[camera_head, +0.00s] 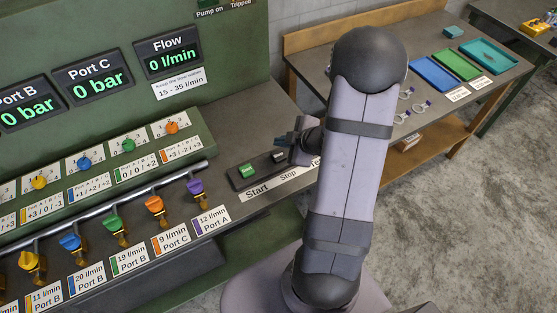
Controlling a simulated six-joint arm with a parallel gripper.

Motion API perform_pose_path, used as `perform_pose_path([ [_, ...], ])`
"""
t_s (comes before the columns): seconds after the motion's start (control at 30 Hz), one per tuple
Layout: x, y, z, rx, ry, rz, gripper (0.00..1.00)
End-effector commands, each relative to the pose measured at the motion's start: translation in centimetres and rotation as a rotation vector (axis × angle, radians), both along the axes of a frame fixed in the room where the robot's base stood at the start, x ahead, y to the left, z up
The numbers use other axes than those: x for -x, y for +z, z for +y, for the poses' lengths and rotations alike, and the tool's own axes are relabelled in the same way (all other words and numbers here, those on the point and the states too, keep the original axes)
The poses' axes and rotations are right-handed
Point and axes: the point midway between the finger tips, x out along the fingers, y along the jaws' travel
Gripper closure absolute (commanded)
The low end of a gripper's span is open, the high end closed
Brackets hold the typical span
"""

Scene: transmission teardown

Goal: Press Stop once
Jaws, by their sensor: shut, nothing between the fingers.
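A dark button box sits on the grey bench with a green Start button (247,169) at its left end. The small dark Stop button (278,156) is to its right, above the printed label "Stop". My gripper (281,142) is shut and empty, with its tips very close to the Stop button in the picture. I cannot tell whether the tips touch it. My arm hides the right side of the box.
The green panel at left has a Flow display (168,53) reading 0 l/min, and Port B and Port C displays at 0 bar. Coloured valve handles, such as the purple one (195,189), line its front. A workbench with blue (437,73) and green trays stands behind my arm.

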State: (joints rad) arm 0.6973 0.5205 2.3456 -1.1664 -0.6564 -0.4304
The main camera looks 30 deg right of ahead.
Motion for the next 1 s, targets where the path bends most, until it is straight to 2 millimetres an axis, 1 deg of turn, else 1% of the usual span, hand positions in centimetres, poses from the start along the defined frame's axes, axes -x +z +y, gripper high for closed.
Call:
perform_pose_path([
  [0.03, 0.0, -1.3, 0.0, 0.000, 0.000, 0.000, 1.00],
  [0.2, 0.0, -2.8, 0.0, -0.002, 0.000, 0.000, 1.00],
  [0.3, 0.0, -3.3, 0.0, -0.001, 0.001, -0.001, 1.00],
  [0.47, 0.0, -3.6, 0.0, -0.001, 0.001, -0.001, 1.00],
  [1.0, 0.0, -3.5, 0.0, -0.001, 0.001, -0.001, 1.00],
])
